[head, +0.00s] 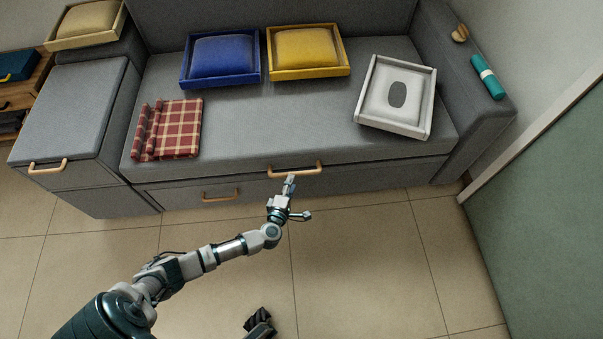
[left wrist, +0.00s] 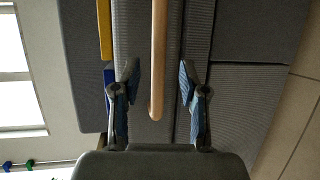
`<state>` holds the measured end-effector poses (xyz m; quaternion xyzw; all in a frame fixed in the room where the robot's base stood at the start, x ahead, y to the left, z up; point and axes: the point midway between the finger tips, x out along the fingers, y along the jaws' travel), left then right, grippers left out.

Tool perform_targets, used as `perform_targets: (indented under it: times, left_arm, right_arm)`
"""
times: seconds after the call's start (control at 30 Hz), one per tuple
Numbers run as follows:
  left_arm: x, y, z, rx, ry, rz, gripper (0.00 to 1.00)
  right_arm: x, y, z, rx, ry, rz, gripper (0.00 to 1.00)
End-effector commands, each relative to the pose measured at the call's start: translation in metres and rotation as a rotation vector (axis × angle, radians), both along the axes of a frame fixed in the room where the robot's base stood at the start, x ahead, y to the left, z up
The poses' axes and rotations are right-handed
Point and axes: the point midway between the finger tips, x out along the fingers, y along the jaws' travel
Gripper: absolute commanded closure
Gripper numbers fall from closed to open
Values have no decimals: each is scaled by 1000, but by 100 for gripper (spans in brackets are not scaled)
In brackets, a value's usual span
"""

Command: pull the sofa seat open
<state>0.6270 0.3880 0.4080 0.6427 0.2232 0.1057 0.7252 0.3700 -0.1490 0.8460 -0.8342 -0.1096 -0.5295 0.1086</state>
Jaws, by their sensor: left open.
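The grey sofa seat (head: 270,120) has a wooden bar handle (head: 294,171) at the middle of its front edge. My left gripper (head: 290,184) is at this handle, reaching in from the front. In the left wrist view the handle (left wrist: 158,60) stands between the two spread fingers of the left gripper (left wrist: 157,72), with a gap on both sides. The left gripper is open and holds nothing. A dark part at the bottom edge of the head view looks like my right gripper (head: 259,322); its fingers are not clear.
On the seat lie a blue tray (head: 183,83), a yellow tray (head: 310,75), a white tray (head: 428,105) and a plaid cloth (head: 178,128). Below is a drawer with its own handle (head: 221,196). A teal cylinder (head: 487,78) lies on the right armrest. The tiled floor in front is clear.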

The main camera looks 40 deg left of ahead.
Motion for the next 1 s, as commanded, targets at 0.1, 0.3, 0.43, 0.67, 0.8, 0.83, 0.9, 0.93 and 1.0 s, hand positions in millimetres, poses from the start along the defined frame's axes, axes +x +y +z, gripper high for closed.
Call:
perform_targets:
  times: [0.1,0.3,0.43,0.67,0.8,0.83,0.9,0.93,1.0]
  left_arm:
    - [19,11,-12,2,7,2,57]
    - [40,20,-12,0,2,0,57]
    - [45,22,-9,1,-1,-1,57]
    - [45,23,-8,1,-2,-1,57]
    - [45,23,-9,0,-1,0,92]
    - [45,23,-9,0,-1,0,99]
    - [45,23,-9,0,-1,0,100]
    - [45,23,-9,0,0,0,100]
    - [45,23,-10,0,0,0,100]
  right_arm:
    - [6,2,-4,-1,-27,1,60]
    - [8,4,2,-2,-65,2,60]
    - [8,4,4,-2,-74,2,60]
    - [12,5,4,-3,-72,2,60]
    - [12,5,4,-3,-72,2,60]
    - [12,5,4,-2,-71,2,60]
    - [12,4,4,-2,-71,2,60]
    - [12,4,4,-2,-71,2,60]
    - [12,4,4,-3,-71,1,60]
